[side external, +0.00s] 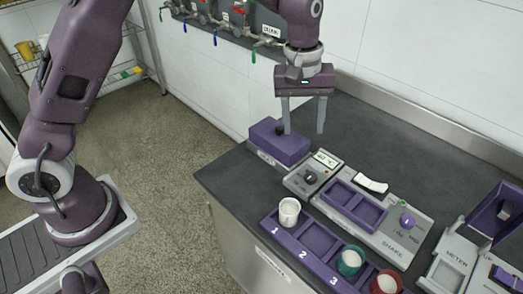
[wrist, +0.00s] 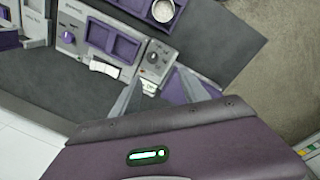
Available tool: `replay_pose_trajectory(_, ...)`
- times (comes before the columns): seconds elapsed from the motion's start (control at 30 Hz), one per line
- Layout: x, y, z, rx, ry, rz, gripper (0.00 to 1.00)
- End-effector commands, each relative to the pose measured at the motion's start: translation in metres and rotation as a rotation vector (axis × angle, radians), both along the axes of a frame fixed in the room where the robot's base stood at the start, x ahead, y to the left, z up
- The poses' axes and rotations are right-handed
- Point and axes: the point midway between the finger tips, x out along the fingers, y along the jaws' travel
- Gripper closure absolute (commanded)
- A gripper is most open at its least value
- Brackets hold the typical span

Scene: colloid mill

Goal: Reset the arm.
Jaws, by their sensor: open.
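My gripper (side external: 303,116) is open and empty. It hangs, fingers pointing down, above the back left of the dark counter, over or close to the purple box (side external: 279,141) with a dark knob. In the wrist view, my gripper's fingers (wrist: 153,98) spread apart at the lower middle, with the temperature unit (wrist: 156,59) just beyond them. The purple box is partly hidden behind a finger in both views.
A purple tray (side external: 318,242) with numbered slots holds a white cup (side external: 289,211), a green cup (side external: 350,261) and a red cup (side external: 386,283). A shaker (side external: 401,237) and a meter (side external: 452,262) stand to the right. Valves (side external: 214,21) line the wall. The back counter (side external: 380,130) is clear.

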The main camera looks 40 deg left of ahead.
Motion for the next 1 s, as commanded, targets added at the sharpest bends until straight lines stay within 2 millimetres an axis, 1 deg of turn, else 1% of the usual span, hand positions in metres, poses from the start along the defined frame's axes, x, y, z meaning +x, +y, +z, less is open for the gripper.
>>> replay_pose_trajectory(0.03,-0.020,0.014,0.040,-0.026,-0.044,-0.041,0.48)
replay_pose_trajectory(0.07,-0.035,0.021,0.060,-0.035,-0.070,-0.079,0.48)
replay_pose_trajectory(0.1,-0.056,0.031,0.083,-0.040,-0.106,-0.131,0.48)
replay_pose_trajectory(0.17,-0.092,0.045,0.113,-0.037,-0.163,-0.212,0.48)
replay_pose_trajectory(0.2,-0.118,0.054,0.127,-0.026,-0.203,-0.269,0.48)
replay_pose_trajectory(0.27,-0.157,0.065,0.143,0.005,-0.262,-0.352,0.48)
replay_pose_trajectory(0.3,-0.183,0.072,0.147,0.034,-0.299,-0.407,0.48)
replay_pose_trajectory(0.33,-0.201,0.076,0.149,0.058,-0.324,-0.446,0.48)
replay_pose_trajectory(0.4,-0.237,0.084,0.146,0.121,-0.371,-0.527,0.48)
replay_pose_trajectory(0.5,-0.272,0.092,0.136,0.201,-0.411,-0.609,0.48)
replay_pose_trajectory(0.6,-0.288,0.096,0.127,0.250,-0.428,-0.652,0.48)
replay_pose_trajectory(0.67,-0.292,0.097,0.125,0.262,-0.431,-0.662,0.48)
replay_pose_trajectory(1.0,-0.293,0.097,0.125,0.263,-0.431,-0.664,0.48)
